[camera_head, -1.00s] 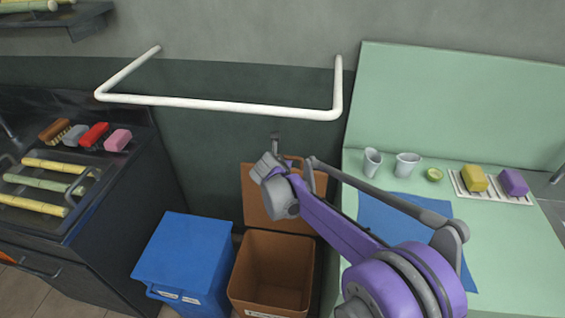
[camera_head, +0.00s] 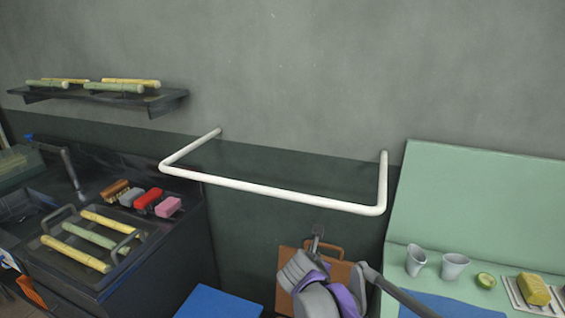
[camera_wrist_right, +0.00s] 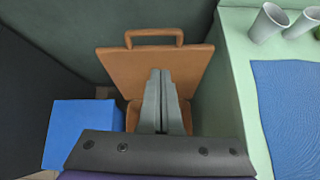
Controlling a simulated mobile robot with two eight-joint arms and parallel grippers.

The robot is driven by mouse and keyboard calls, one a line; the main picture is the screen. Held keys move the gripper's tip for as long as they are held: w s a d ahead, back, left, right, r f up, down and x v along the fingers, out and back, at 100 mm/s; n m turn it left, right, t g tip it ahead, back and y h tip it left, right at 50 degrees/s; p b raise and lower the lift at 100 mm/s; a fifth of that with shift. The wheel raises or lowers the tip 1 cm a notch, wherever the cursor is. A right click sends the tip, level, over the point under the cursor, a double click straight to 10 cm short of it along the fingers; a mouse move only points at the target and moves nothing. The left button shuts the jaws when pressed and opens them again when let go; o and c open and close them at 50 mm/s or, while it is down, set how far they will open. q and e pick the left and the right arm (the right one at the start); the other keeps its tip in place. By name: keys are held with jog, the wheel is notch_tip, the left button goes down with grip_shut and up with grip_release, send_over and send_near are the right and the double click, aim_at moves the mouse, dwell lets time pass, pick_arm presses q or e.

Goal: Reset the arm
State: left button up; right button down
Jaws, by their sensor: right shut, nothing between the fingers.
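My right gripper (camera_wrist_right: 162,85) is shut and empty in the right wrist view. It points toward the brown bin's raised lid (camera_wrist_right: 155,62), which fills the background behind the fingers. In the head view, my right arm comes up from the bottom edge. My left gripper is not in either view.
A white rail (camera_head: 270,193) sticks out from the wall above my right arm. A blue bin (camera_head: 218,303) stands left of it. The green counter (camera_head: 460,287) with cups (camera_head: 416,261) is to the right. A dark sink unit (camera_head: 165,262) with cane sticks is at left.

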jog(key=s+d+m+g+y+p, duration=0.15)
jog(key=s+d+m+p, duration=0.35)
jog(key=s+m, duration=0.95)
jog(key=s+f+m+g+y+p, duration=0.2)
jog(key=s+f+m, duration=0.1)
jog(key=s+m, duration=1.2)
jog(key=shift+s+d, duration=0.15)
jog(key=shift+s, duration=0.5)
jog(key=shift+m+y, duration=0.25)
